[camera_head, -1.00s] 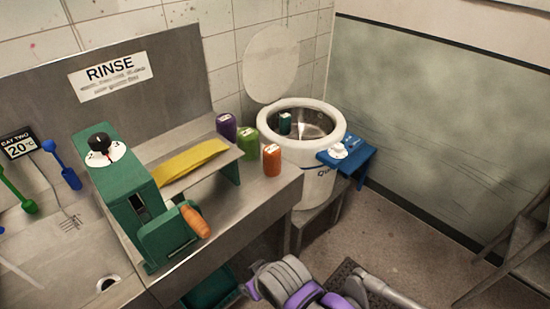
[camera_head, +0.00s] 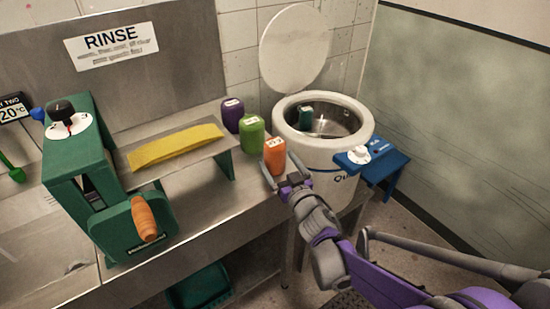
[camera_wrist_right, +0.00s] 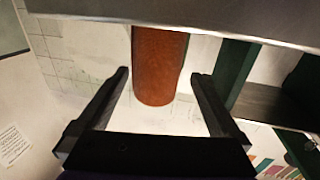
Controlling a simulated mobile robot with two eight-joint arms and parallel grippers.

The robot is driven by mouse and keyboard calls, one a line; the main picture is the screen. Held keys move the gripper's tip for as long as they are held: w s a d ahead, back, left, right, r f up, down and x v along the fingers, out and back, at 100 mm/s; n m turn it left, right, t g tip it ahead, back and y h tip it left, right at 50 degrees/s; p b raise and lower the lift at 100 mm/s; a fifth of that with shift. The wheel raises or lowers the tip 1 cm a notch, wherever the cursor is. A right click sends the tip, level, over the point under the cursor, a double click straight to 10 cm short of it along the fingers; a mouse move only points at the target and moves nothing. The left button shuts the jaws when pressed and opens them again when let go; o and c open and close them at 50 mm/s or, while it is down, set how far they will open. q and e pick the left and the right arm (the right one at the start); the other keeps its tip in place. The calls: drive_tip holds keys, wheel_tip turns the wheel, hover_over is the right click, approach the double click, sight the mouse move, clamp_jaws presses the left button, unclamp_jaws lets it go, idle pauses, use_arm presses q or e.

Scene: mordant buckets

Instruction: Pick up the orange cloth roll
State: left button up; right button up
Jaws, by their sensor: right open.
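The orange cloth roll (camera_head: 275,156) stands upright near the right end of the steel counter, with a small white label on top. My right gripper (camera_head: 287,176) is open just in front of it, at the counter's edge. In the right wrist view the orange roll (camera_wrist_right: 160,65) shows between the two spread fingers (camera_wrist_right: 162,95), with its far end past the fingertips and clear space on both sides. No contact is visible. My left gripper is not in view.
A green roll (camera_head: 251,135) and a purple roll (camera_head: 232,115) stand behind and left of the orange one. A yellow cloth (camera_head: 175,147) lies on a raised shelf. A round white-rimmed tub (camera_head: 362,133) and a blue side shelf (camera_head: 385,161) stand at the right. A green wringer (camera_head: 75,160) stands left.

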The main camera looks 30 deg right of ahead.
drive_tip(key=shift+w, duration=0.7)
drive_tip(key=w, duration=0.3)
drive_tip(key=w+d, duration=0.1)
drive_tip(key=w, duration=0.1)
drive_tip(key=shift+d+f, duration=0.1)
drive_tip(key=shift+f, duration=0.2)
drive_tip(key=shift+c, duration=0.3)
drive_tip(key=c, duration=1.3)
